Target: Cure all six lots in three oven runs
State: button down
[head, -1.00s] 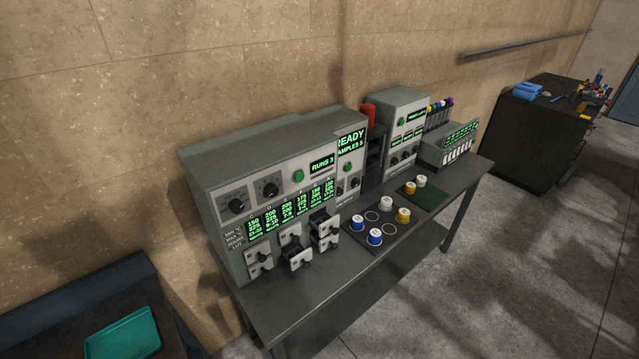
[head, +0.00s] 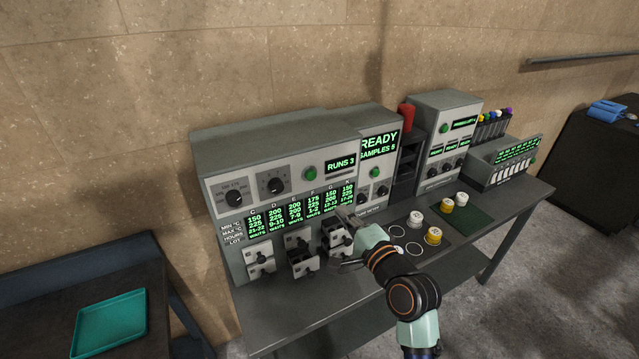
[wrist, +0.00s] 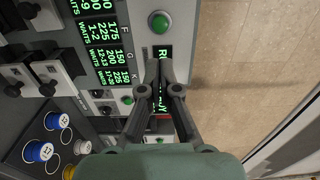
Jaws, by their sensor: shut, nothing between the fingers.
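The grey oven cabinet (head: 280,144) stands on the bench against the wall. Its front has two dials (head: 274,184), a green button (head: 310,173), a RUNS 3 display (head: 340,164) and a green lot table (head: 301,208), with WAITS under its columns. White plates with dark handles (head: 257,261) sit below in pairs; one right-hand pair is partly behind my gripper (head: 352,221). My gripper is shut and empty, close to the lower right of the oven front. In the wrist view its fingers (wrist: 158,72) meet in front of a green display; the oven's green button (wrist: 162,22) lies beyond.
White-topped and yellow pucks (head: 434,236) stand on a dark mat right of my arm. Blue pucks (wrist: 39,151) show in the wrist view. A READY unit (head: 379,143) adjoins the oven. A teal tray (head: 110,325) lies at lower left.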

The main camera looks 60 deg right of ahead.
aim_at(312, 177)
jog(key=b+x, duration=0.1)
jog(key=x, duration=1.3)
